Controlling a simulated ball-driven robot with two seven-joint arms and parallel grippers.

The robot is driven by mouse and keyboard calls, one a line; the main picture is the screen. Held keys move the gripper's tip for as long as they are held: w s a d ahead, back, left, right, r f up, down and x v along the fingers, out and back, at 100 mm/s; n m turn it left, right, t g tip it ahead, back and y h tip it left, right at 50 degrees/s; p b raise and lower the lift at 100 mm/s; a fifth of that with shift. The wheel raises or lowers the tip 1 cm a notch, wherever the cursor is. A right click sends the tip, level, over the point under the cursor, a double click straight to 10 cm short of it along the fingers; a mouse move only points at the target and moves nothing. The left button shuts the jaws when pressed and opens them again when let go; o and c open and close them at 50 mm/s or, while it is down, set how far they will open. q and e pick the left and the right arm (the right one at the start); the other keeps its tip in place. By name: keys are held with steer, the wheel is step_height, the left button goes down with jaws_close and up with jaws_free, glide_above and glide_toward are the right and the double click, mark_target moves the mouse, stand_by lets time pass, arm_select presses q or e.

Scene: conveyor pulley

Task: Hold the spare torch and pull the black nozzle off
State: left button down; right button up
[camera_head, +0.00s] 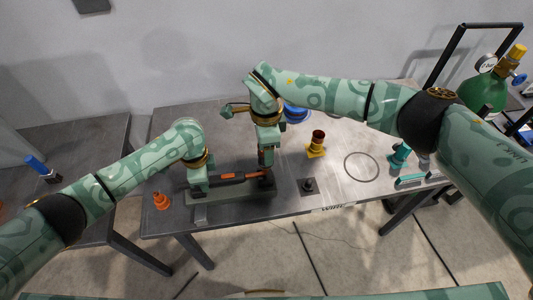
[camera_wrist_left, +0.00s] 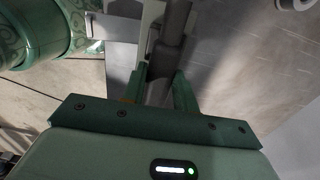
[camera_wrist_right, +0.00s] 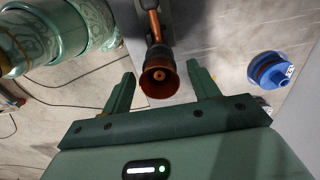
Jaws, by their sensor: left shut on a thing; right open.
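The spare torch (camera_head: 240,177) lies along a grey-green stand on the table, with a dark handle and an orange-brown neck. My left gripper (camera_head: 198,190) is shut on the handle at its left end. The left wrist view shows the dark grey handle (camera_wrist_left: 168,50) between the fingers (camera_wrist_left: 158,80). My right gripper (camera_head: 266,160) is above the torch's right end. In the right wrist view its fingers (camera_wrist_right: 160,71) are open, one on each side of the cup-shaped nozzle (camera_wrist_right: 158,84), with gaps.
An orange cone (camera_head: 161,202) stands left of the stand. A black plate with a knob (camera_head: 308,186), a yellow piece with a dark red top (camera_head: 316,150) and a blue spool (camera_head: 297,113) are to the right. A green gas cylinder (camera_head: 485,95) stands far right.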

steer(key=shift+f, duration=1.85)
steer(key=shift+c, duration=0.2)
jaws_close()
steer(key=shift+r, duration=0.1)
steer(key=shift+r, duration=0.6)
steer(key=shift+r, duration=3.75)
arm_select(q)
steer(key=c, duration=1.7)
jaws_free()
